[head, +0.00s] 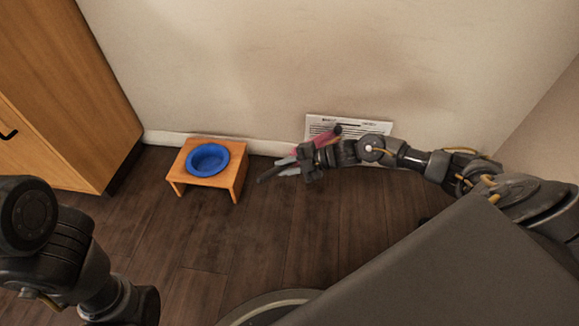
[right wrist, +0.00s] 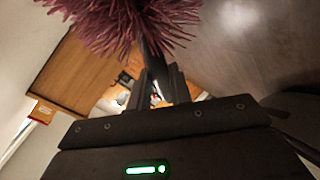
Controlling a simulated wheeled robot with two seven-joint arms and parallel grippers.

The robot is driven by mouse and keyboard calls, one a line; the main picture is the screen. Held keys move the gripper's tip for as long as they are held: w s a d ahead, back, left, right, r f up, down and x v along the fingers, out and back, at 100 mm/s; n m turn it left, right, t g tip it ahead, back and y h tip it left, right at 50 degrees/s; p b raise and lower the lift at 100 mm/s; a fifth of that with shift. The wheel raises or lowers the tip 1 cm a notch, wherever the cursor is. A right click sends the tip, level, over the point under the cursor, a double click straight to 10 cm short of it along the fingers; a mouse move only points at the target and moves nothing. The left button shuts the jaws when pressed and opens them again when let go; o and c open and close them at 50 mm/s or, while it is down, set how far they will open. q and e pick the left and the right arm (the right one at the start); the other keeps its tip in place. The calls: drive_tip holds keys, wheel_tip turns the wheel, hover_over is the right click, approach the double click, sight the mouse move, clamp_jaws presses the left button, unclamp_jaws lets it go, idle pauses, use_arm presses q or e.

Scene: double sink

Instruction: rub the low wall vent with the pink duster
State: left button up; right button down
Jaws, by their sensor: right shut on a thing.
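The low wall vent (head: 360,127) is a white slatted panel at the foot of the wall, right of centre in the head view. My right gripper (head: 276,170) is shut on the pink duster (head: 324,138), just in front of the vent's left part. The duster's head overlaps the vent's lower left in the picture; I cannot tell whether they touch. In the right wrist view the fluffy pink head (right wrist: 130,22) fills the top, with its dark handle running down to the fingers (right wrist: 163,88). My left arm shows at lower left, but its gripper cannot be made out.
A small orange stand (head: 222,184) holding a blue bowl (head: 208,158) is on the floor to the left of my right gripper. A wooden cabinet (head: 70,90) stands at the far left. The dark plank floor (head: 260,235) between is clear.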

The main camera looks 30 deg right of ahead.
sight(277, 167)
drive_tip(key=w+a, duration=0.2)
drive_tip(key=shift+a, duration=0.3)
drive_tip(key=shift+s+a+r+p, duration=0.15)
drive_tip(key=shift+s+a+p, duration=0.25)
drive_tip(key=shift+p, duration=0.3)
drive_tip(key=shift+s+a+p, duration=0.75)
drive_tip(key=shift+s+p, duration=0.1)
drive_tip(key=shift+s, duration=0.2)
drive_tip(key=shift+s+a+p, duration=0.7)
drive_tip(key=shift+s+p, duration=0.1)
drive_tip(key=shift+s, duration=0.2)
